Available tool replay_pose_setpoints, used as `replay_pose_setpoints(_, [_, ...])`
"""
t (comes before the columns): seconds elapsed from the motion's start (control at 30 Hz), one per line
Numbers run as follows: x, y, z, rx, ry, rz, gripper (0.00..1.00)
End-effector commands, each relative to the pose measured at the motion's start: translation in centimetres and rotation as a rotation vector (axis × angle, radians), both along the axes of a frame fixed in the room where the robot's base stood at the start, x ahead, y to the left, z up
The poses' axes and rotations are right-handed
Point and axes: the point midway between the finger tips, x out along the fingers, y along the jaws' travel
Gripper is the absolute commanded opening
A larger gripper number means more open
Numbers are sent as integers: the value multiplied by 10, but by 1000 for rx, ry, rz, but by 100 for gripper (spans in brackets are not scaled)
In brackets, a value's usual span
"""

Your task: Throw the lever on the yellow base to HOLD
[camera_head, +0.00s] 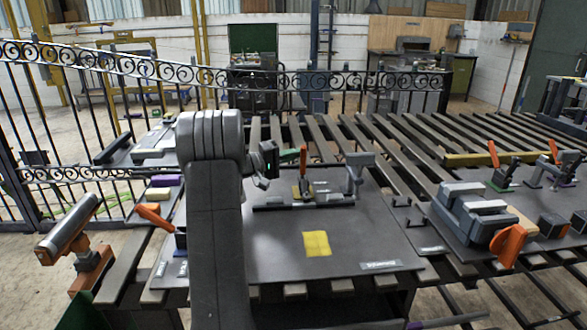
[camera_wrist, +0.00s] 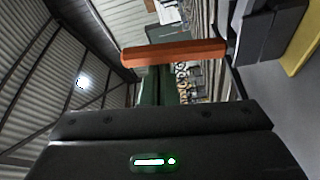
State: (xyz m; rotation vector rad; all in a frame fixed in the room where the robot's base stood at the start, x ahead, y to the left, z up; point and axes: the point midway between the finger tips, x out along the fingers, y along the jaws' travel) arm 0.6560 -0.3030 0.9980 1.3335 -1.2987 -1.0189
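The lever, an orange bar (camera_head: 303,160), stands roughly upright on the yellow base (camera_head: 297,191) at the back of the grey middle panel. In the wrist view the lever (camera_wrist: 175,53) lies sideways across the picture, its dark mount at right and the yellow base (camera_wrist: 304,48) at the right edge. My gripper (camera_head: 286,156) is just left of the lever's upper part in the head view. Its dark body with a green light fills the bottom of the wrist view. The fingers are not clear, and I cannot tell whether they touch the lever. No HOLD lettering is readable.
A dark rail (camera_head: 303,203) runs in front of the base. A grey post fixture (camera_head: 357,172) stands to its right. A yellow square (camera_head: 317,243) marks the clear front of the panel (camera_head: 275,262). More orange-handled devices (camera_head: 510,243) stand at right, with others at left.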

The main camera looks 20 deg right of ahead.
Motion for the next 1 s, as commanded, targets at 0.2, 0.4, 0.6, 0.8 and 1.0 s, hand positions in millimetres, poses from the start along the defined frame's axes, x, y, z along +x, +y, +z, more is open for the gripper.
replay_pose_setpoints(0.2, [-6,1,-5,-15,-61,-2,0])
replay_pose_setpoints(0.4, [-9,2,-3,-23,-93,-1,0])
replay_pose_setpoints(0.6, [-10,2,-1,-25,-104,-1,0])
replay_pose_setpoints(0.8, [-10,2,-1,-25,-104,-1,0])
replay_pose_setpoints(1.0, [-10,2,-1,-25,-104,-1,0])
